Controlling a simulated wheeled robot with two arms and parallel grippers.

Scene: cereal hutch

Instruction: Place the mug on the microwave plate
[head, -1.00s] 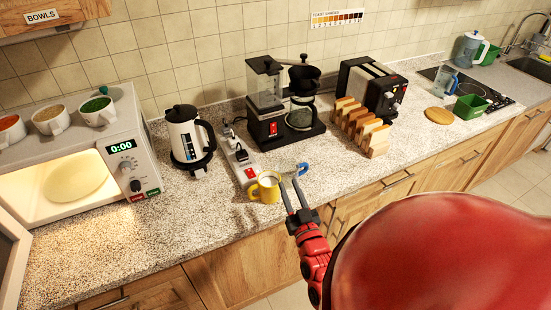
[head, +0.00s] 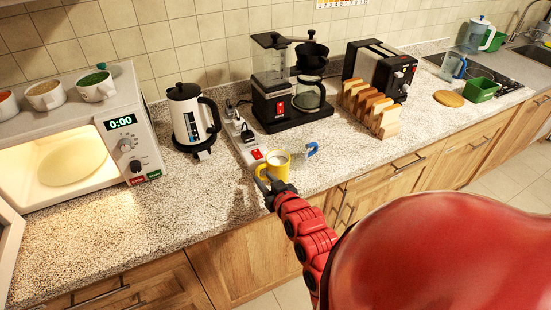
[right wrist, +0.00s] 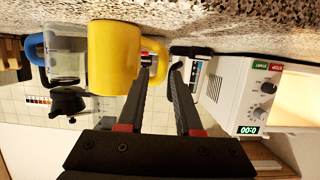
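A yellow mug (head: 278,165) stands upright on the speckled counter in front of the power strip, its handle toward the left. It is large in the right wrist view (right wrist: 114,55). My right gripper (head: 264,182) is at the mug's handle side, its fingers apart. In the right wrist view its fingertips (right wrist: 163,65) are close to the handle; whether one is inside the handle loop is unclear. The pale round microwave plate (head: 72,162) lies inside the lit microwave (head: 140,145), whose door is open. My left gripper is not in view.
A kettle (head: 192,118) and power strip (head: 242,140) stand between microwave and coffee maker (head: 275,100). A blue handle (head: 312,149) is right of the mug. Bread slices (head: 372,105) stand before the toaster (head: 378,68). Bowls (head: 97,86) sit on the microwave. Counter before the kettle is clear.

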